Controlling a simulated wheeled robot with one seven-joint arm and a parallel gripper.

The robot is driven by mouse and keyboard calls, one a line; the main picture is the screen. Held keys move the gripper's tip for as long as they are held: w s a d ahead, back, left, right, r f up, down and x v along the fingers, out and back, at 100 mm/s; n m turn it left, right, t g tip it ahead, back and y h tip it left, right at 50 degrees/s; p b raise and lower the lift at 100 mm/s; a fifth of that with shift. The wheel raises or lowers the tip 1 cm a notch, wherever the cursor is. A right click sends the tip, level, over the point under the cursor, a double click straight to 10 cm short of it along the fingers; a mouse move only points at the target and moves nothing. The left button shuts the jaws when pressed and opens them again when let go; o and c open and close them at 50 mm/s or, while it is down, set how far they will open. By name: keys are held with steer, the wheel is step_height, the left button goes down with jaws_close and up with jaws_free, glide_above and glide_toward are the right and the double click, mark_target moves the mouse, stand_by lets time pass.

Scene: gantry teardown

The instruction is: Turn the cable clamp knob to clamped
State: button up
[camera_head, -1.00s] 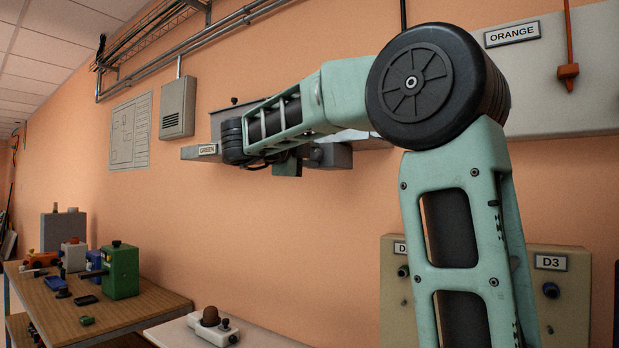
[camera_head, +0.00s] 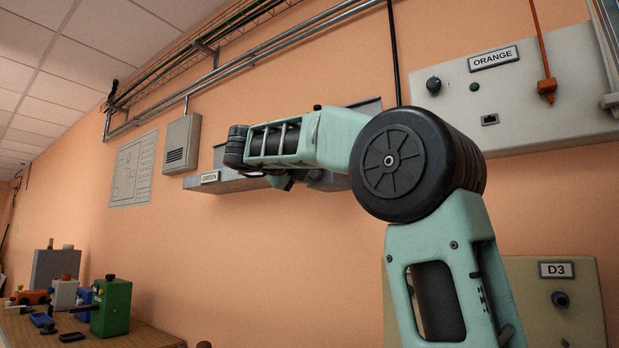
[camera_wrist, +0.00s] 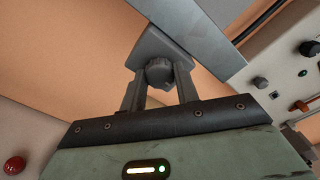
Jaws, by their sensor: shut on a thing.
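A dark grey knob (camera_wrist: 159,70) sits at the lower end of a grey block (camera_wrist: 155,45) in the wrist view. The block adjoins a long grey panel edge (camera_wrist: 195,28). My gripper (camera_wrist: 157,78) is shut on the knob, with one finger on each side of it. No marking of the knob's setting can be read. In the head view, my gripper (camera_head: 285,182) is mostly hidden behind my arm, just below the grey unit labelled GREEN (camera_head: 228,183). The knob cannot be made out there.
A grey panel labelled ORANGE (camera_head: 540,100) with a knob and cables is at the right. A beige D3 box (camera_head: 575,318) is below it. A wooden table (camera_head: 150,337) with a green device (camera_head: 111,308) stands at lower left. A red button (camera_wrist: 14,166) shows in the wrist view.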

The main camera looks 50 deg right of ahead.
steer(key=shift+f, duration=0.1)
stand_by(0.3)
steer(key=o, duration=1)
steer(key=shift+c, duration=0.2)
steer(key=shift+a, duration=0.1)
steer(key=s+a+b, duration=0.1)
steer(key=a, duration=1.6)
steer(key=shift+s+a+b, duration=0.15)
steer(key=shift+b, duration=0.25)
